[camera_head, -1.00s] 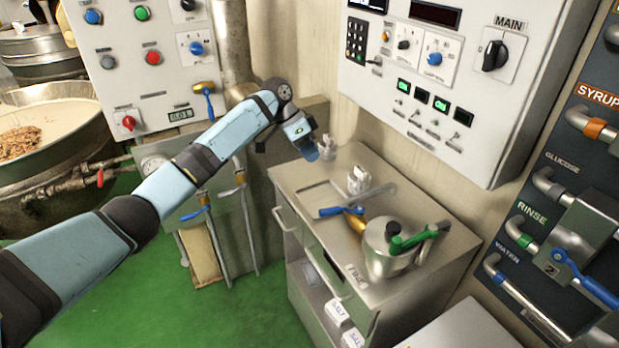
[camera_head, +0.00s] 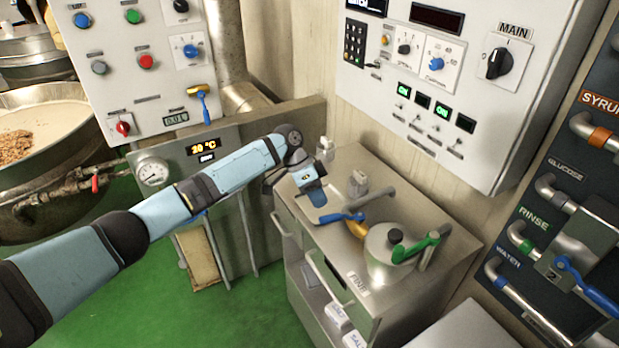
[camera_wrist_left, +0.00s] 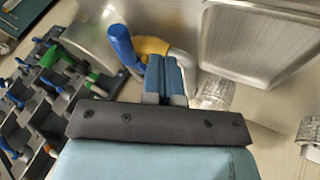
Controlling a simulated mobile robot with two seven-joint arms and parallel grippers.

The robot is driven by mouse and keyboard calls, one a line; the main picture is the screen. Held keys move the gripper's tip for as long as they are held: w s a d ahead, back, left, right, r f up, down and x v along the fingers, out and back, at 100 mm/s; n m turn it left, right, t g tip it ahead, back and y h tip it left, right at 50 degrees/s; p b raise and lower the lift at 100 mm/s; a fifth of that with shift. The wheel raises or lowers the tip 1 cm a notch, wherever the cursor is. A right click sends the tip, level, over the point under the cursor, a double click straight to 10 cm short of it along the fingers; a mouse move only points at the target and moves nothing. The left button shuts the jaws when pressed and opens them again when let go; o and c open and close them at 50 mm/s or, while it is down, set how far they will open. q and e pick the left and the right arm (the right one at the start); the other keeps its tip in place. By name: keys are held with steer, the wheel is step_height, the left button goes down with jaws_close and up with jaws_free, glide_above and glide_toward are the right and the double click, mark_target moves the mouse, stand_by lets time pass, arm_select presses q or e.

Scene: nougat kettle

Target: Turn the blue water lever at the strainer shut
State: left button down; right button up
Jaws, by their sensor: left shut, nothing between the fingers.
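The blue water lever (camera_head: 338,217) lies roughly level above the counter, beside a brass-yellow valve body (camera_head: 356,229) and the lidded metal strainer pot (camera_head: 382,262). A green lever (camera_head: 420,246) sits at the pot's right. My left gripper (camera_head: 317,196) is shut and empty, just above and behind the lever's left end. In the left wrist view the shut blue fingers (camera_wrist_left: 164,78) are beside the blue lever (camera_wrist_left: 122,48) and the yellow valve body (camera_wrist_left: 152,46). I cannot tell whether they touch the lever. My right gripper is not in view.
A grey tap (camera_head: 375,195) stands behind the lever. A control cabinet (camera_head: 440,75) hangs above the counter. The wall panel at right has another blue lever (camera_head: 588,285) under "WATER" and "RINSE" labels. A large kettle (camera_head: 60,130) stands at left. The green floor in front is clear.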

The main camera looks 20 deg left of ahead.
mark_target(324, 217)
arm_select(q)
steer(key=shift+s+d+f, duration=0.1)
steer(key=shift+s+d, duration=0.2)
steer(key=shift+s, duration=0.25)
steer(key=shift+s+d+f, duration=0.1)
steer(key=shift+s+d, duration=0.2)
steer(key=shift+s, duration=0.25)
steer(key=n+p, duration=0.1)
steer(key=p, duration=0.1)
steer(key=s+t+p, duration=0.1)
steer(key=p, duration=0.1)
steer(key=s+n+p, duration=0.1)
steer(key=p, duration=0.1)
steer(key=shift+s+d+r+n+t, duration=0.2)
steer(key=shift+d+r+n+t, duration=0.1)
steer(key=shift+d+r, duration=0.1)
steer(key=shift+s+d+f+n+p, duration=0.15)
steer(key=shift+f+n+p, duration=0.15)
steer(key=shift+p, duration=0.15)
